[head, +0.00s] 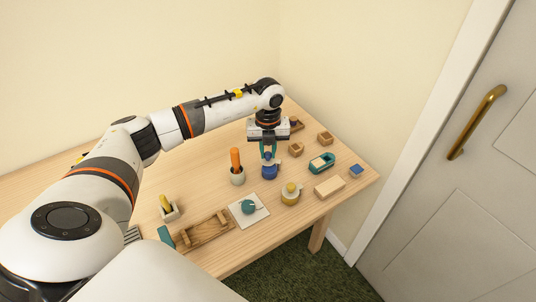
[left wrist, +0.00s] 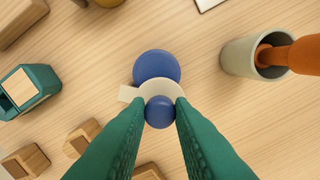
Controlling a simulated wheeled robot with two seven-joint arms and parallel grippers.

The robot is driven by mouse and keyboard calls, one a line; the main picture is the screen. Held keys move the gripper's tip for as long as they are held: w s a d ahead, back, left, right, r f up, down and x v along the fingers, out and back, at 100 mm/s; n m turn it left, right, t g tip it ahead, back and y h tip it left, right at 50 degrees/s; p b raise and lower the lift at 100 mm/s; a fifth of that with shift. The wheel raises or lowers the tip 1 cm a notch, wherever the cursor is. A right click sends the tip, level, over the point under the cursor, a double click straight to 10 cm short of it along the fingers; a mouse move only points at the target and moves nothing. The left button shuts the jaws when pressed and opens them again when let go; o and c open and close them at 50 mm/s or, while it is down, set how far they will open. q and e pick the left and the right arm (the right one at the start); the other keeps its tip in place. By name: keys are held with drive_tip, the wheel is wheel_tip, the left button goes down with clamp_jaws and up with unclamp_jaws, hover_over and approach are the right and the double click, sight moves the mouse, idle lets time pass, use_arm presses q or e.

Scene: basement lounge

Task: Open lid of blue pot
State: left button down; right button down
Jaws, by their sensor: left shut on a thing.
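The blue pot (head: 269,172) stands on the wooden table near its middle, under my left gripper (head: 268,154). In the left wrist view its round blue body (left wrist: 157,64) shows beyond a cream disc with a small tab (left wrist: 129,93), which bears a round blue knob (left wrist: 159,112). The green fingers of my left gripper (left wrist: 160,116) are shut on the blue knob from both sides. I cannot tell whether the cream disc rests on the pot or is raised off it. My right gripper is not in view.
A grey cup with an orange handle (head: 237,176) stands left of the pot, a yellow pot (head: 290,194) in front. Several wooden blocks (head: 325,138) and a teal box (head: 321,163) lie to the right. A white board with a teal piece (head: 249,208) lies nearer me.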

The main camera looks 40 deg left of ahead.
use_arm(q)
drive_tip(key=m, duration=0.1)
drive_tip(key=w+m+b, duration=0.1)
drive_tip(key=m, duration=0.1)
drive_tip(key=shift+w+a+m, duration=0.1)
drive_tip(key=shift+a+m, duration=0.1)
drive_tip(key=shift+m, duration=0.1)
drive_tip(key=m, duration=0.1)
drive_tip(key=m+b, duration=0.1)
drive_tip(key=shift+w+m, duration=0.4)
drive_tip(key=shift+w+d+r+m+b, duration=0.1)
drive_tip(key=shift+w+m+b, duration=0.15)
drive_tip(key=shift+m, duration=0.6)
drive_tip(key=shift+w+d+f+m+b, duration=0.1)
drive_tip(key=shift+w+m+b, duration=0.1)
drive_tip(key=shift+m, duration=0.7)
drive_tip(key=shift+w+d+r+m+b, duration=0.1)
drive_tip(key=shift+w+m+b, duration=0.15)
drive_tip(key=shift+m, duration=0.6)
drive_tip(key=c, duration=1.3)
unclamp_jaws()
drive_tip(key=shift+o, duration=0.2)
wheel_tip(320, 180, up, 12)
